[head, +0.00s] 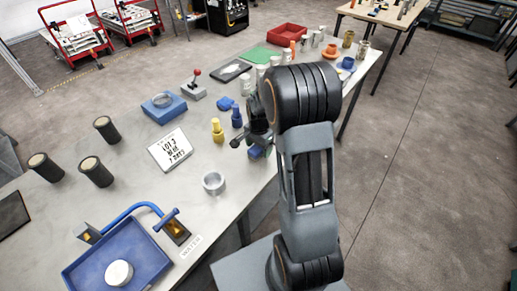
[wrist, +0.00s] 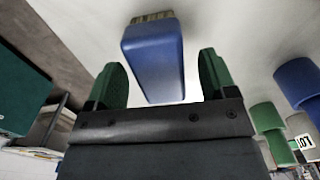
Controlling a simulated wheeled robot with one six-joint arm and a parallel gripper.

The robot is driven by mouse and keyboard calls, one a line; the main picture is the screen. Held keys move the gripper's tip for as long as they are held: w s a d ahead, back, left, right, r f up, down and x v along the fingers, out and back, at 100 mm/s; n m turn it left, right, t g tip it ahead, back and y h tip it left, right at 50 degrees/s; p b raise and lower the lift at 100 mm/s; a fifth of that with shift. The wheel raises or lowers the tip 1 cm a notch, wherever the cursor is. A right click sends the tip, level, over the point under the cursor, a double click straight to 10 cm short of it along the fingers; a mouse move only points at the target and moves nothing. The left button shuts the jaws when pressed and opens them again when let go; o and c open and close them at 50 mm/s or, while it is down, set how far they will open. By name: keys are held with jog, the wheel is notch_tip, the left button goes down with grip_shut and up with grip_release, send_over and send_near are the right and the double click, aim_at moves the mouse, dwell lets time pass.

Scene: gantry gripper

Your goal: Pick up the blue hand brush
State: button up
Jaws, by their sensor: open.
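The blue hand brush (wrist: 153,62) shows in the wrist view as a blue block with tan bristles at its far end. It lies between the two green fingers of my gripper (wrist: 162,78), with a gap on each side. The gripper is open. In the head view, a small blue part of the brush (head: 257,152) shows beside my gripper (head: 256,140), low over the table's right edge. My arm hides most of it there.
Dark cylinders (head: 107,129) stand at left. The grey table (head: 135,190) has bare room between them.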

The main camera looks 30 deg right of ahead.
jog(key=shift+f, duration=0.55)
jog(key=shift+f, duration=0.25)
dwell(0.4)
jog(key=c, duration=1)
